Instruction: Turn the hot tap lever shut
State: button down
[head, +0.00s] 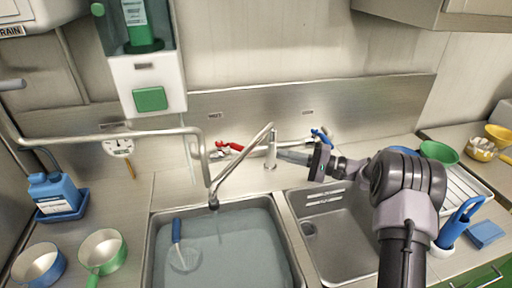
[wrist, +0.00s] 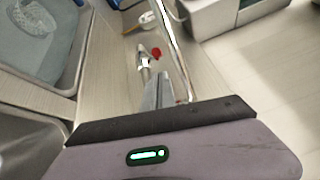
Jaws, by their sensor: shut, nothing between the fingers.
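The hot tap lever (head: 230,146) is red and sits at the back of the sink, left of the tap's spout column (head: 271,150). It lies roughly along the back wall in the head view. In the wrist view the red lever (wrist: 156,52) shows small beyond my fingertips, beside the metal tap. My gripper (head: 284,156) is shut and empty, just right of the spout column, its fingers pointing left. In the wrist view the shut fingers (wrist: 162,80) are apart from the red lever. I cannot tell whether they touch the spout column.
A blue lever (head: 320,136) stands behind my gripper on the right. The spout arches over the left basin (head: 222,255), which holds water and a blue-handled brush (head: 177,232). The right basin (head: 325,225) is empty. A soap dispenser (head: 147,85) hangs left on the wall.

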jog(key=b, duration=0.2)
send_near(232, 146)
jog(key=w+a, duration=0.2)
jog(key=w, duration=0.1)
jog(key=shift+w+f, duration=0.1)
jog(key=shift+f, duration=0.25)
jog(key=shift+t, duration=0.5)
